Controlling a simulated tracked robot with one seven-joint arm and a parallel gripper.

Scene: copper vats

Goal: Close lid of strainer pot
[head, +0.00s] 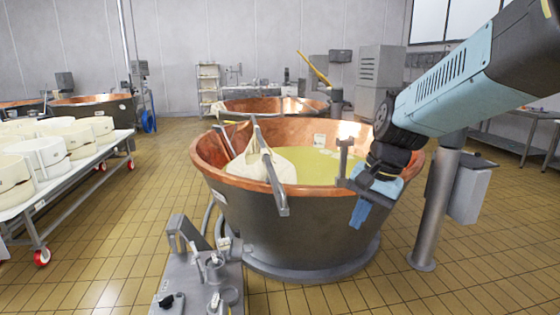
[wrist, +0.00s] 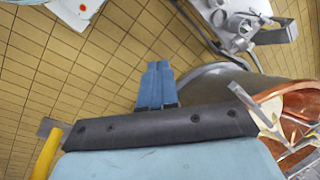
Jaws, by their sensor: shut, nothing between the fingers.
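A small steel unit with round fittings and a black knob stands low in the front of the head view. Its round steel part (head: 215,268) may be the strainer pot, but I cannot tell its lid or how far open it is. The unit (wrist: 235,20) also shows at the top right of the wrist view. My gripper (head: 360,214) is in front of the right side of the copper vat in the head view, apart from the unit and to its right. Its blue fingers (wrist: 155,66) are shut together and empty, with tiled floor beyond them.
A large copper vat (head: 290,225) with yellowish liquid and a cloth (head: 265,166) fills the middle. A metal bar (head: 270,170) lies across its rim. A wheeled table (head: 95,165) with white moulds is at the left. A steel post (head: 437,205) stands at the right. The front-left floor is clear.

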